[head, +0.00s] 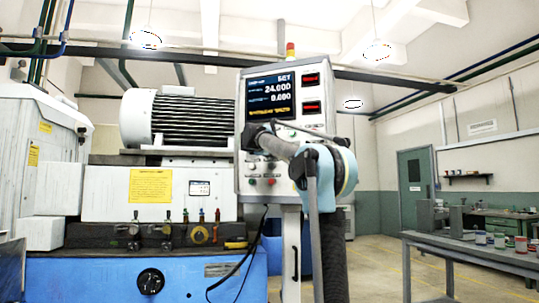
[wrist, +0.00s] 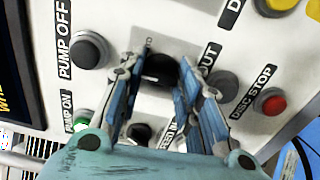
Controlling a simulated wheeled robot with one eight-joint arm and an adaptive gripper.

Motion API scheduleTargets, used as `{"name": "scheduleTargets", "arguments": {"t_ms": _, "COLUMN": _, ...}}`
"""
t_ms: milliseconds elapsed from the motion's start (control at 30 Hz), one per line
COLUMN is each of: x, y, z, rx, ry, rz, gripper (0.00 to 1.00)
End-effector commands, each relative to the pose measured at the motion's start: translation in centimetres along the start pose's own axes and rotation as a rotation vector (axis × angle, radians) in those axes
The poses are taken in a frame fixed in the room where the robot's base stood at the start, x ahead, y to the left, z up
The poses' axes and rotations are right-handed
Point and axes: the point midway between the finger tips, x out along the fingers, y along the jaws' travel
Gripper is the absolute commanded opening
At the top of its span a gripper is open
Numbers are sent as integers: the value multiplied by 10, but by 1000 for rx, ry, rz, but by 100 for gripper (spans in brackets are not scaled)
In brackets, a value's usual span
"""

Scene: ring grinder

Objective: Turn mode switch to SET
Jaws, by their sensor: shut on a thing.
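The mode switch (wrist: 160,68) is a black rotary knob on the light control panel (wrist: 120,22), seen in the wrist view. My gripper (wrist: 158,72) has its two blue-grey fingers on either side of the knob and is shut on it. The fingers and knob hide most of the label around it, so its pointer cannot be read. In the head view, the display (head: 272,97) on the control cabinet shows what looks like "SET" at its top, with 24.000 and 0.000 below. My arm covers the knob there.
Near the knob are the PUMP OFF button (wrist: 88,50), the green PUMP ON button (wrist: 82,122), the red DISC STOP button (wrist: 273,103) and another black knob (wrist: 139,133). The grinder (head: 110,190) stands left of the cabinet; a grey table (head: 470,250) stands right, with open floor between.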

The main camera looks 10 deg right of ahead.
Motion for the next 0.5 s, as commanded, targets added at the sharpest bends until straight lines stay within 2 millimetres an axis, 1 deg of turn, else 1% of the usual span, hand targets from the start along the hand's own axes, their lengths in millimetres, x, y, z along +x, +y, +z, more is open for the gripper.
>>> {"name": "scheduleTargets", "arguments": {"t_ms": 33, "x": 0, "y": -3, "z": 1, "rx": 19, "ry": -3, "rz": -4, "gripper": 8}}
{"name": "scheduleTargets", "arguments": {"t_ms": 200, "x": 0, "y": -3, "z": 1, "rx": 55, "ry": -3, "rz": -5, "gripper": 8}}
{"name": "scheduleTargets", "arguments": {"t_ms": 500, "x": 0, "y": -3, "z": 1, "rx": 65, "ry": -3, "rz": -5, "gripper": 8}}
